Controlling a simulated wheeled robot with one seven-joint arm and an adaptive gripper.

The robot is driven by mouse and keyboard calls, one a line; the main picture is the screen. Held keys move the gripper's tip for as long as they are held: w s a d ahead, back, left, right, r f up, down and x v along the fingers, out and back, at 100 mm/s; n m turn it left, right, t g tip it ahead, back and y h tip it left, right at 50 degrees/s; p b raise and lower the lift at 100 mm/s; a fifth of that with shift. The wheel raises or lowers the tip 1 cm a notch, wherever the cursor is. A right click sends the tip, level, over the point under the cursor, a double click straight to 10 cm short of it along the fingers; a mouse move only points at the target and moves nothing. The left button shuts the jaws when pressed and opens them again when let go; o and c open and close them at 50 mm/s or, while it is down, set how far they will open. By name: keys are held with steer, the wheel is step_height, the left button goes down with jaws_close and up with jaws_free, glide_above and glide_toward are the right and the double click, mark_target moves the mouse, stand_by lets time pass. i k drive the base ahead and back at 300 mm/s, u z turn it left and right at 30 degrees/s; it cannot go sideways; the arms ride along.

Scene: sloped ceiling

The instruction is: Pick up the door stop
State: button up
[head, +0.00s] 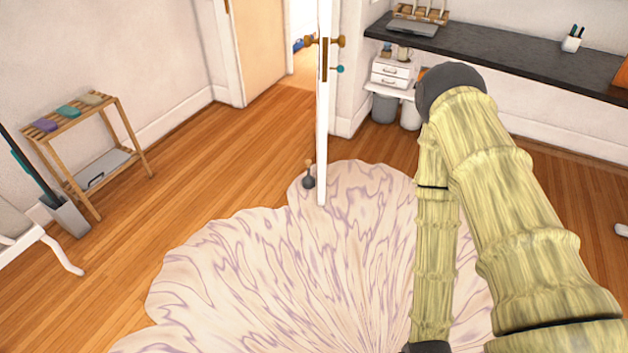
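A small dark door stop (308,181) with a rounded body and a thin brownish upper part stands on the floor in the head view. It is at the lower left side of the open white door (322,120), by the rug's far edge; I cannot tell whether it touches the door. My arm fills the right side of the view, with its forearm pointing down to the bottom edge. My gripper is not in view, so its fingers and anything in them are hidden.
A pale scalloped rug (260,270) covers the middle floor. A wooden rack (90,150) and a grey bin (66,218) stand at left. A dark counter (500,60) runs along the right wall, with white drawers (391,72) below. The wood floor left of the door is clear.

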mark_target(308, 182)
steer(key=u, duration=0.75)
steer(key=i, duration=1.05)
steer(key=u, duration=0.85)
steer(key=i, duration=1.65)
steer(key=z, duration=0.8)
steer(key=i, duration=1.05)
steer(key=z, duration=1.25)
steer(key=i, duration=0.25)
steer(key=z, duration=0.1)
